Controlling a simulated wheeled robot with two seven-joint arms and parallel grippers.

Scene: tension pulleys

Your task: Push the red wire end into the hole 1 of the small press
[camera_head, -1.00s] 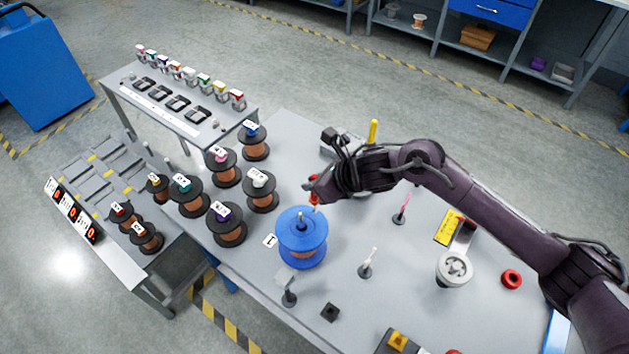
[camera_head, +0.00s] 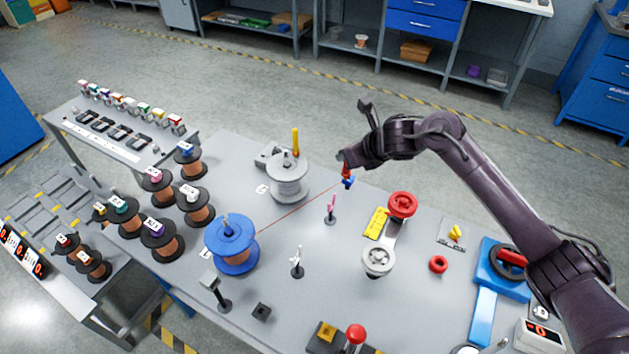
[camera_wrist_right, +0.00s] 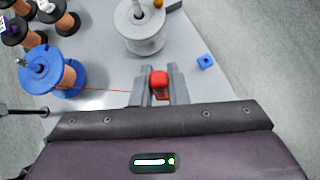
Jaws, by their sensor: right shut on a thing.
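My right gripper (camera_head: 346,172) is above the far part of the grey table, right of the grey spool. In the right wrist view its fingers (camera_wrist_right: 160,84) are shut on a red wire end (camera_wrist_right: 159,78). A thin red wire (camera_head: 300,208) runs taut from the blue spool (camera_head: 231,243) to the gripper. Which device is the small press is unclear: a black-based device with a red knob (camera_head: 355,334) is at the near edge, and a grey device with a yellow lever (camera_head: 295,142) is at the back. No hole is readable. My left gripper is out of view.
A grey spool (camera_head: 289,182) stands left of the gripper. A blue block (camera_head: 348,182) is just below it. Thin posts (camera_head: 331,211) (camera_head: 297,262) and a red-topped pulley arm (camera_head: 403,206) stand on the table. Several copper spools crowd the left.

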